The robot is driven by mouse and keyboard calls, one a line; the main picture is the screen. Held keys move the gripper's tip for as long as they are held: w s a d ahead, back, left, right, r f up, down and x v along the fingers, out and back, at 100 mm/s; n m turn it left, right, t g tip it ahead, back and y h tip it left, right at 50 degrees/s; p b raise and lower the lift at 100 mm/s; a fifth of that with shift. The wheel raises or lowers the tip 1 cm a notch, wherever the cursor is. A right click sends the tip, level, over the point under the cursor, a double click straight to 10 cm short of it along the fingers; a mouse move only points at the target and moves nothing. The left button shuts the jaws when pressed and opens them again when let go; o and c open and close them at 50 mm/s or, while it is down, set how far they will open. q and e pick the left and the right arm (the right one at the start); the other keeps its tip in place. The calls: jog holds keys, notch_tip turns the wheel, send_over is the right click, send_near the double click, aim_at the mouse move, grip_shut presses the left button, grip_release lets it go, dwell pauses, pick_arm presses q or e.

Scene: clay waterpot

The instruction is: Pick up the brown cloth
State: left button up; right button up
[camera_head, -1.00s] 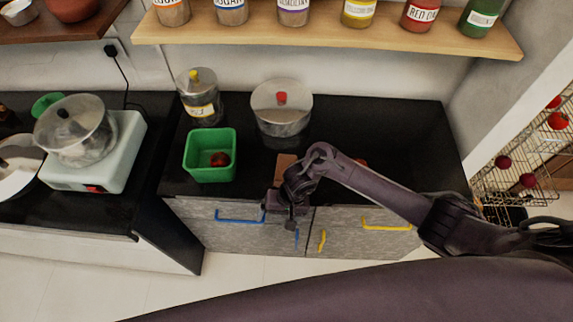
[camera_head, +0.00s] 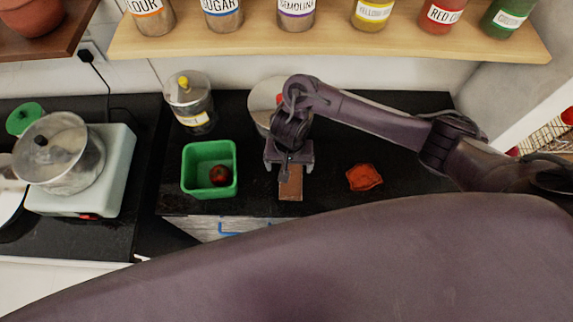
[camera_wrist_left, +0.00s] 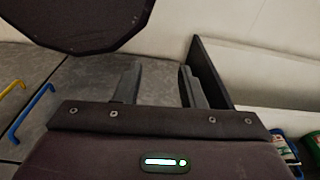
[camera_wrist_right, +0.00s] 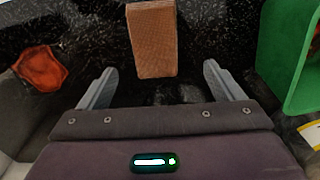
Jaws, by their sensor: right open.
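The brown cloth (camera_head: 290,183) is a flat, folded rectangle on the black counter, just right of the green bin. Its near part shows in the head view; its far end is hidden by my right gripper (camera_head: 289,165). In the right wrist view the cloth (camera_wrist_right: 153,40) has a woven texture and lies just ahead of and between the spread fingertips (camera_wrist_right: 161,80). That gripper is open and empty. My left gripper (camera_wrist_left: 158,75) shows only in its own wrist view, fingers apart and nothing between them, near the cabinet fronts.
A green bin (camera_head: 190,182) with a dark red item inside stands left of the cloth. A crumpled orange-red piece (camera_head: 364,177) lies to the right. A jar (camera_head: 190,102) and a partly hidden silver pot (camera_head: 262,98) stand behind. The counter's right part is mostly clear.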

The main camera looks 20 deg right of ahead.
aim_at(291, 179)
jog(key=f+b, duration=0.1)
jog(key=s+f+b, duration=0.1)
jog(key=f, duration=0.1)
jog(key=f+b, duration=0.1)
jog(key=shift+s+d+f, duration=0.15)
jog(key=shift+s+f, duration=0.1)
jog(key=shift+f, duration=0.1)
notch_tip(291, 179, down, 2)
jog(key=shift+w+f+b, duration=0.1)
jog(key=shift+w+b, duration=0.05)
jog(key=shift+b, duration=0.25)
jog(key=shift+f, duration=0.25)
jog(key=c, duration=1.1)
pick_arm(q)
jog(key=s+f, duration=0.2)
jog(key=f, duration=0.1)
jog(key=s+f, duration=0.1)
jog(key=shift+f, duration=0.15)
pick_arm(e)
jog(key=shift+o, duration=0.2)
jog(key=shift+r, duration=0.2)
